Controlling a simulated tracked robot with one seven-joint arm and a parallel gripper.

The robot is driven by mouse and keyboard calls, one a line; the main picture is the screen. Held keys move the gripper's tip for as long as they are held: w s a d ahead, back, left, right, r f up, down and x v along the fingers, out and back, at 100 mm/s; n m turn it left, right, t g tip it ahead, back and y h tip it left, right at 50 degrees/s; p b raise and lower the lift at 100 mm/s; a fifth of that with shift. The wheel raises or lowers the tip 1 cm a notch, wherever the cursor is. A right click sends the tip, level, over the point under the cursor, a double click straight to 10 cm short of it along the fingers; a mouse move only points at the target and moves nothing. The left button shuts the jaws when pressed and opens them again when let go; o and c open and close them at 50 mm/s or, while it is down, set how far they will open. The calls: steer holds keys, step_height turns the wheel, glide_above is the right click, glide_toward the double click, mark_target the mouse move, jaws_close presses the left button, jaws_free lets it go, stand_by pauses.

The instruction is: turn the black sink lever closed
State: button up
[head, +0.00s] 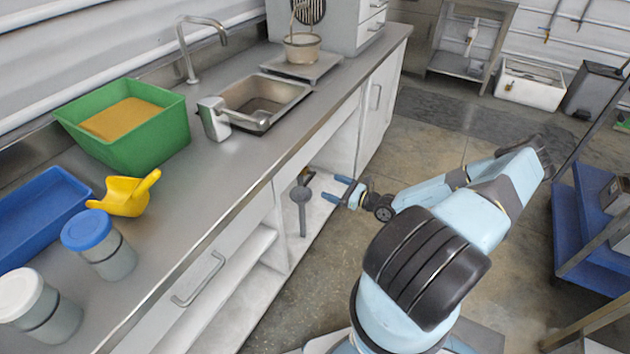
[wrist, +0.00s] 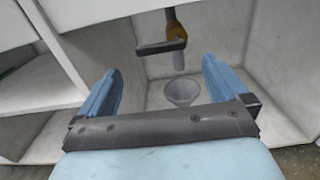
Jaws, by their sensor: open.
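The dark sink lever (wrist: 160,47) shows in the wrist view, lying roughly crosswise on a brass-coloured valve (wrist: 174,22) inside the open cabinet under the sink. In the head view the brass valve (head: 307,174) is small, and the lever is hard to make out there. My gripper (head: 331,188) is at the cabinet opening, its two blue fingers pointing at the valve. In the wrist view my gripper (wrist: 160,66) is open and empty, with the lever ahead between the fingers and apart from them.
A grey funnel-like drain (wrist: 182,92) sits below the lever; cabinet walls enclose it. The counter above holds the sink (head: 262,100), green bin (head: 150,150), yellow scoop (head: 125,195), blue tray (head: 45,210) and lidded jars (head: 100,250). Floor (head: 430,150) behind my arm is clear.

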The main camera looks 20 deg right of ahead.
mark_target(311, 178)
steer(key=x, duration=0.8)
steer(key=shift+w+a, duration=0.2)
steer(key=c, duration=1.1)
steer(key=shift+d, duration=0.15)
steer(key=shift+c, duration=0.3)
